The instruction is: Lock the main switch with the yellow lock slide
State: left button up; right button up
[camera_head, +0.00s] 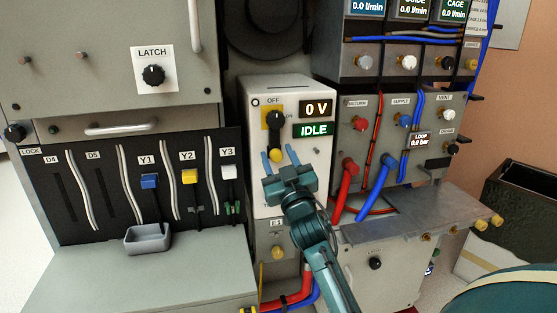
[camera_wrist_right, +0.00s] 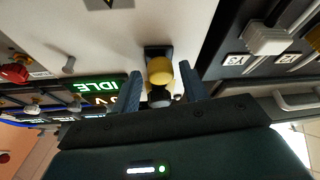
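The main switch (camera_head: 273,118) is a black knob on a yellow plate on the white panel, beside the "OFF" mark. Below it is a small yellow knob, which looks like the lock slide (camera_head: 276,156); in the right wrist view it shows as a round yellow end (camera_wrist_right: 160,70) in front of a dark mount. My right gripper (camera_head: 278,150) is open in front of the panel, with its two blue fingers on either side of the yellow knob. In the wrist view gaps show between the fingers and the knob. My left gripper is not in view.
Displays reading "0 V" (camera_head: 316,108) and "IDLE" (camera_head: 313,130) are right of the switch. Red hose (camera_head: 347,178) and blue hose (camera_head: 376,186) hang farther right. The slotted black panel (camera_head: 108,205) and a grey tray (camera_head: 147,239) are at left.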

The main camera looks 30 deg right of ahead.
jog(key=shift+o, duration=0.2)
jog(key=shift+f, duration=0.1)
jog(key=shift+s+a+f, duration=0.15)
jog(key=shift+s+f, duration=0.15)
jog(key=shift+s, duration=0.15)
pick_arm(q)
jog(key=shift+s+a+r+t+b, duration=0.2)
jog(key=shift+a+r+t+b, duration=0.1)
jog(key=shift+b, duration=0.2)
pick_arm(e)
jog(key=v, duration=1.2)
jog(key=shift+r, duration=0.2)
